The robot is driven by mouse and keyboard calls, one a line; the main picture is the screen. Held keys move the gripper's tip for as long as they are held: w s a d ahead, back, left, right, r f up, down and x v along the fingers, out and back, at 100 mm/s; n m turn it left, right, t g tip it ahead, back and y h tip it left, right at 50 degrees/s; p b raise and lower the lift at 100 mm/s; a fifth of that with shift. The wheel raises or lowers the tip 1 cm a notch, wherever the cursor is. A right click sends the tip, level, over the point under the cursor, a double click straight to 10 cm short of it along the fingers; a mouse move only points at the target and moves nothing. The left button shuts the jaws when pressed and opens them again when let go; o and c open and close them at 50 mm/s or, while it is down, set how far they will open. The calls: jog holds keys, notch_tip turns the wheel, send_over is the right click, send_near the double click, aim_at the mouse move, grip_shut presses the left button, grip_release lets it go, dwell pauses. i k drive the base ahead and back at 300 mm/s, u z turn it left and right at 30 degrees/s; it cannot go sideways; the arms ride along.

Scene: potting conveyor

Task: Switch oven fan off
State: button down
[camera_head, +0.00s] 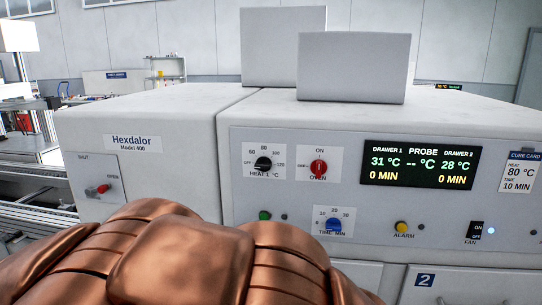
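The oven (300,117) is a large light-grey cabinet filling the middle and right of the view. Its fan switch (475,231) is a small black rocker low on the right of the front panel, with ON at the top and OFF at the bottom and FAN printed under it. I cannot tell which side of the rocker is pressed. Copper-coloured parts, apparently my arm, cover the bottom left and middle. My gripper's fingers do not show.
The panel also holds a black heat knob (263,163), a red oven knob (318,168), a blue time knob (333,225), a green button (265,215), a yellow alarm button (401,227) and a lit display (418,165). A red-handled lever (98,190) is at left. Drawer 2 (475,285) lies below the switch.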

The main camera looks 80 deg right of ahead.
aim_at(476, 232)
jog(key=z, duration=4.1)
